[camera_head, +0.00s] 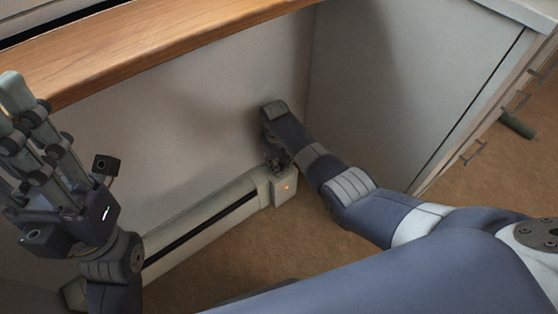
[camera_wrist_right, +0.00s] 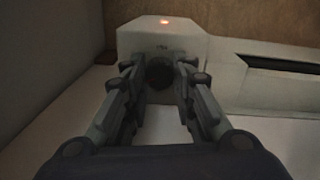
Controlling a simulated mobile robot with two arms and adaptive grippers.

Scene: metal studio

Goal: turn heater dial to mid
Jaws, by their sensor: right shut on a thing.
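The heater (camera_head: 205,215) is a long, low, pale unit along the wall's foot, with a box-shaped end (camera_head: 284,190). The dark round dial (camera_wrist_right: 159,74) is on that end box in the right wrist view. My right gripper (camera_wrist_right: 160,70) is shut on the dial, one finger on each side. In the head view my right gripper (camera_head: 277,163) is at the top of the end box and hides the dial. Its pointer setting cannot be read. My left gripper (camera_head: 28,105) is raised at the left, fingers up, away from the heater; its opening is unclear.
A wooden ledge (camera_head: 150,45) runs above the heater. A pale side panel (camera_head: 400,80) closes the corner at the right. The brown floor (camera_head: 230,260) in front of the heater is mostly clear.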

